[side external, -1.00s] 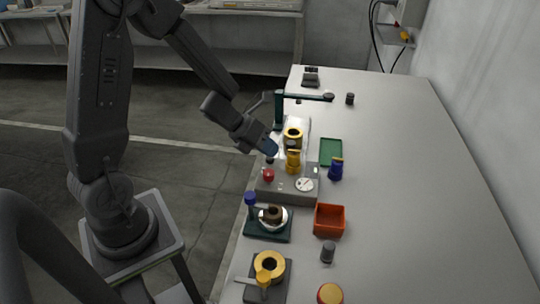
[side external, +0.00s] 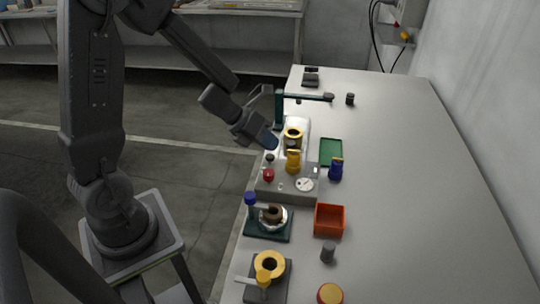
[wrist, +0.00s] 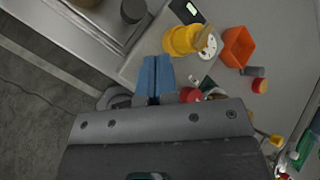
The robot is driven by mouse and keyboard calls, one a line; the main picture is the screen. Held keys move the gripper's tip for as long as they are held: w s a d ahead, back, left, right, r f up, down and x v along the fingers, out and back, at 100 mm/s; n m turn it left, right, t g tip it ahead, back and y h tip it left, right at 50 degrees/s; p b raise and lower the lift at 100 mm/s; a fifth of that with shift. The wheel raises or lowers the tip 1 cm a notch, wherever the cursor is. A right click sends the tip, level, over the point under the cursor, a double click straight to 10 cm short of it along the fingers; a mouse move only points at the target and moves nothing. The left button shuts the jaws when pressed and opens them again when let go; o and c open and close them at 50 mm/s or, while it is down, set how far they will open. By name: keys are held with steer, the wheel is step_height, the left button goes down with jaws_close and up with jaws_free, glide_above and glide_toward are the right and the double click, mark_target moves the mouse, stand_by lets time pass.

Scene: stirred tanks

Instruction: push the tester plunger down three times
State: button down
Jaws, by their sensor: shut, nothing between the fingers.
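The tester is a grey box (side external: 290,195) with a round white dial (side external: 304,184), a yellow valve-like part (side external: 293,163), a red knob (side external: 269,175) and a small dark knob (side external: 269,158) on top. I cannot tell which of these knobs is the plunger. My gripper (side external: 271,143), with blue fingertips, is shut and empty. It is tilted down just above the dark knob, at the box's left edge, and appears apart from it. In the wrist view the shut blue fingers (wrist: 154,78) are beside the yellow part (wrist: 182,40), with the red knob (wrist: 190,95) partly hidden by my gripper's body.
A dark green post with an arm (side external: 280,110) stands behind the tester. A green tray (side external: 331,152) and a blue bottle (side external: 336,170) stand to its right. An orange bin (side external: 329,219) and a green stand (side external: 267,226) are in front. The table's right side is clear.

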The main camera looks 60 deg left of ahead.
mark_target(269, 154)
steer(key=shift+r, duration=0.1)
steer(key=shift+r, duration=2.45)
steer(key=shift+r, duration=0.1)
stand_by(0.8)
step_height(269, 154, up, 4)
steer(key=shift+f, duration=0.2)
steer(key=shift+f, duration=0.1)
steer(key=shift+f, duration=4.35)
steer(key=shift+f, duration=0.15)
steer(key=shift+f, duration=0.25)
